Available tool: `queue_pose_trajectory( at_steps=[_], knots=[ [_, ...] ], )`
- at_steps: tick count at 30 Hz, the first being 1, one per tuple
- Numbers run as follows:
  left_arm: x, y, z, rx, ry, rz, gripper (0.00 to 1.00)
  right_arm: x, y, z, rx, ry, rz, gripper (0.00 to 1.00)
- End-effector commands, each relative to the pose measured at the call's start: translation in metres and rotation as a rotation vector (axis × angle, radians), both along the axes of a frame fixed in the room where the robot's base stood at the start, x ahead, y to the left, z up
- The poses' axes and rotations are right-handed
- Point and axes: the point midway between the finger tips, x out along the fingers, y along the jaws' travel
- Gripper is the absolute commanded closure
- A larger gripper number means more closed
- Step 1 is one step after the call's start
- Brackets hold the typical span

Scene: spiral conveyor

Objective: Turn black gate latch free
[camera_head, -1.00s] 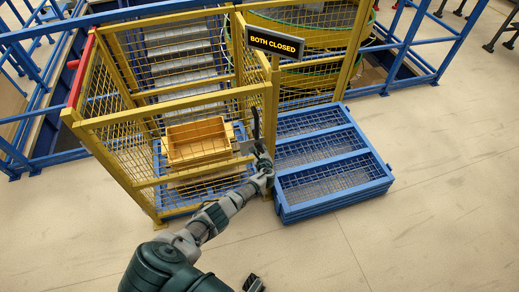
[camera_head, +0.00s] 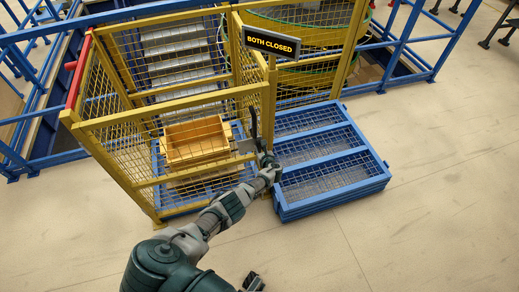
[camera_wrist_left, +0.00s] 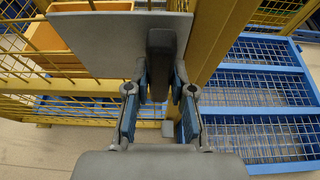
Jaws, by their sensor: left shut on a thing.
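The black latch (camera_head: 253,122) stands upright at the gate's right edge, by the yellow post, in front of a grey plate (camera_head: 246,146). In the left wrist view the black latch (camera_wrist_left: 161,55) runs down between the two fingers, with the grey plate (camera_wrist_left: 100,42) behind it. My left gripper (camera_head: 264,160) is shut on the latch, and its fingers (camera_wrist_left: 160,90) lie on either side of it. The yellow mesh gate (camera_head: 180,107) stands across the cage front. A dark part at the bottom edge looks like my right gripper (camera_head: 253,282); its fingers are unclear.
An orange crate (camera_head: 196,140) sits inside the cage behind the mesh. A sign (camera_head: 272,43) reading "BOTH CLOSED" hangs above the post. Blue mesh-topped frames (camera_head: 335,176) lie on the floor just right of the gripper. The floor in front and at right is clear.

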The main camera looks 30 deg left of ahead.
Motion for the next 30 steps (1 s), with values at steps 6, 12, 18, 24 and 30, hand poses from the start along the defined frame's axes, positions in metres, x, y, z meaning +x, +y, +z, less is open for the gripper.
queue_pose_trajectory(
  at_steps=[6, 12, 18, 24, 30],
  knots=[
    [-0.002, -0.002, -0.005, -0.006, 0.007, -0.004, 1.00, 0.000, 0.000, 0.000, 0.000, 0.000, 0.000, 0.39],
    [-0.002, -0.002, -0.004, -0.005, 0.005, -0.003, 0.52, 0.000, 0.000, 0.000, 0.000, 0.000, 0.000, 0.39],
    [-0.001, -0.001, -0.001, -0.003, 0.002, -0.001, 0.52, 0.000, 0.000, 0.000, 0.000, -0.001, 0.000, 0.39],
    [-0.003, -0.003, 0.000, -0.001, -0.001, -0.001, 0.52, -0.003, 0.001, 0.000, 0.002, 0.000, 0.001, 0.39],
    [-0.013, -0.016, 0.006, -0.001, -0.003, -0.002, 0.52, -0.002, 0.001, 0.000, 0.001, -0.001, 0.000, 0.39]
  ],
)
